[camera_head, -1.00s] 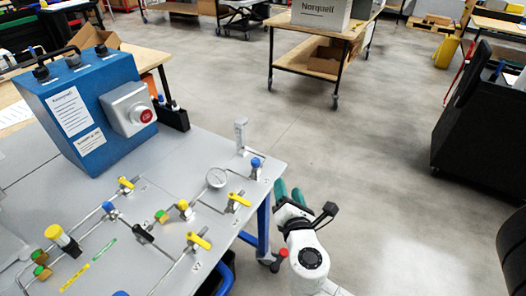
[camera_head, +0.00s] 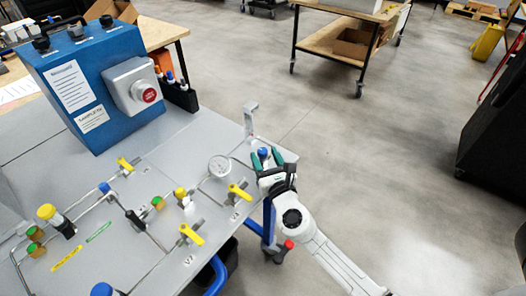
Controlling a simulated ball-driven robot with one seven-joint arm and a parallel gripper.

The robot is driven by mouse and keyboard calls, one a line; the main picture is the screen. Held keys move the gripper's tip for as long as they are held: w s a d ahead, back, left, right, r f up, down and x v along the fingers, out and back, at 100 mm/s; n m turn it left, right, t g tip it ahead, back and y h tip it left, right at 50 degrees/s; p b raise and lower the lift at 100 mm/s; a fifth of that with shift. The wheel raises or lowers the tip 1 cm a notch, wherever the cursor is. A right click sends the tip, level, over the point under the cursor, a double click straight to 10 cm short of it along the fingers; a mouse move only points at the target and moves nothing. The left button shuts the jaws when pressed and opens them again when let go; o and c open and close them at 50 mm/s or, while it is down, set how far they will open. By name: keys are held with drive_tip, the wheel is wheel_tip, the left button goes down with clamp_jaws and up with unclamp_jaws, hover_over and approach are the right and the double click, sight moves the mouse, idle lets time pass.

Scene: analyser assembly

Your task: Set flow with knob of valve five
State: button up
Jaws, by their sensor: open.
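My gripper (camera_head: 267,158) is at the right edge of the grey panel (camera_head: 190,141). Its two green fingertips are open, one on each side of a small blue knob (camera_head: 263,153). I cannot tell whether they touch it. Beside it are a round white gauge (camera_head: 220,166) and an upright flow tube (camera_head: 250,118). The valve labels are too small to read surely, so I cannot confirm which knob is valve five. Other blue knobs sit at the panel's left (camera_head: 104,187) and front edge (camera_head: 102,289).
Yellow lever handles (camera_head: 239,191) and (camera_head: 192,235) stand up near the gripper. A blue box with a red button (camera_head: 149,95) stands at the back left. Open floor (camera_head: 380,150) lies right of the panel. A wheeled table (camera_head: 330,45) is farther back.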

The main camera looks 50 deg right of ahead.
drive_tip(key=shift+x, duration=1.3)
drive_tip(key=c, duration=0.9)
